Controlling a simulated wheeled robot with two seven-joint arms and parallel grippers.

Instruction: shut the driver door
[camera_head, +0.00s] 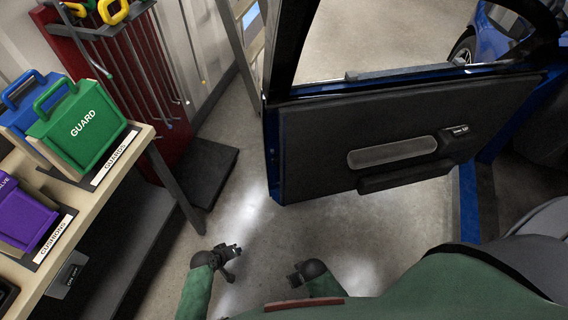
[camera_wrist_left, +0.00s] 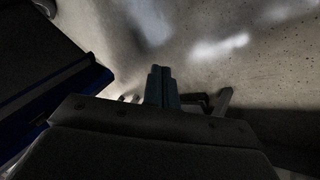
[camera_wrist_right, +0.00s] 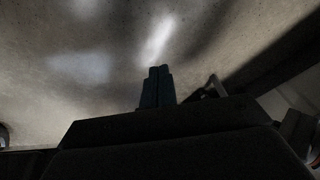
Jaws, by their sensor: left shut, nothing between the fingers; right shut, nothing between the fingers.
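The driver door (camera_head: 390,130) of a blue car stands open in the head view, with its dark inner panel, grey armrest inlay and window frame facing me. The blue door edge is on its left side. My left gripper (camera_head: 234,248) is shut and empty, below and left of the door, apart from it. My right gripper (camera_head: 294,279) is shut and empty, below the door, also apart. The left wrist view shows the closed left fingers (camera_wrist_left: 160,72) over floor, with a dark blue-edged panel at left. The right wrist view shows the closed right fingers (camera_wrist_right: 158,74) over floor.
A shelf (camera_head: 150,140) at left holds a green GUARD box (camera_head: 80,125), a blue box and a purple box (camera_head: 25,220). A red rack (camera_head: 110,60) with hanging rods stands behind it. Bare floor (camera_head: 240,165) lies between shelf and door. A seat (camera_head: 540,235) shows at lower right.

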